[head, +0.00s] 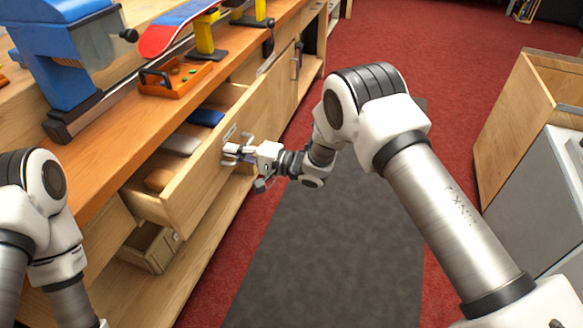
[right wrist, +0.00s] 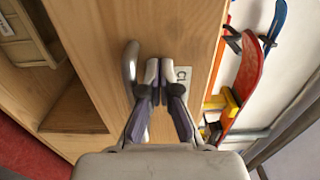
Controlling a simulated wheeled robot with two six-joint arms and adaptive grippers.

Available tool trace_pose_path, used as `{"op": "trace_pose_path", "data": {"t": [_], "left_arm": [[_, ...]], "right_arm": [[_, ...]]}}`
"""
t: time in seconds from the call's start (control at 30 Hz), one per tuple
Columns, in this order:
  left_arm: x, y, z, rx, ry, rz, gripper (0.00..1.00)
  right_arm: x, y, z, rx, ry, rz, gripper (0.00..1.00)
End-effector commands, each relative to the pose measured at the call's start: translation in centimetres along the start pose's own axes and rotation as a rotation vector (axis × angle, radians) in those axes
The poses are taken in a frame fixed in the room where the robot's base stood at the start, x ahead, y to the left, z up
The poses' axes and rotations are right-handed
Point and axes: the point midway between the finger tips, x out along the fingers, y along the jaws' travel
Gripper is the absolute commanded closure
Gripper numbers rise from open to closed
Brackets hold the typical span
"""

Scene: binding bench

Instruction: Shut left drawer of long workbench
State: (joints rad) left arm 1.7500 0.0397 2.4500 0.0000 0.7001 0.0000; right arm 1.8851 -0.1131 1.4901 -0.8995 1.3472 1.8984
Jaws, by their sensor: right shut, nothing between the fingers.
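The long workbench (head: 105,160) runs along the left of the head view. Its left drawer (head: 205,170) is pulled out, with several items lying inside. In the right wrist view, the pale wooden drawer front (right wrist: 115,25) fills the middle, with a grey metal handle (right wrist: 130,65) on it. My right gripper (head: 232,152) is at the drawer front. Its fingers (right wrist: 153,68) are shut with nothing between them, just beside the handle; I cannot tell whether they touch the wood. My left gripper is out of view; only my left arm shows.
A blue machine (head: 65,50), an orange tray (head: 175,77) and a red and blue snowboard (head: 175,27) are on the bench top. A wooden box (head: 150,247) sits on the shelf below the drawer. A grey mat (head: 340,240) covers open floor. A cabinet (head: 525,110) stands at right.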

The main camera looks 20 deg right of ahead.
Motion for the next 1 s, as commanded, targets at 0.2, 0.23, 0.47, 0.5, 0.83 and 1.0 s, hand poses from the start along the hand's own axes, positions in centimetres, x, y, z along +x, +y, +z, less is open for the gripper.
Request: {"op": "trace_pose_path", "data": {"t": [0.2,0.23,0.47,0.5,0.83,1.0], "left_arm": [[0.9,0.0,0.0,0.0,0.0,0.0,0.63],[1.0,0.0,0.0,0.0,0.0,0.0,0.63],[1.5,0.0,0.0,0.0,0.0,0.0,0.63],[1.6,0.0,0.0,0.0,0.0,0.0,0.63],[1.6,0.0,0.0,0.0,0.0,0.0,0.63],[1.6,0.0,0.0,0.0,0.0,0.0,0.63]], "right_arm": [[5.0,0.2,0.1,-0.003,-0.002,-0.002,1.0],[5.5,0.2,0.1,-0.002,-0.002,-0.001,1.0],[8.2,0.2,0.0,-0.001,0.0,0.0,1.0],[8.4,0.1,0.0,-0.001,0.0,0.0,1.0],[8.9,0.0,0.0,0.0,0.001,0.001,1.0],[8.9,0.0,0.0,0.0,0.001,0.001,1.0]]}}
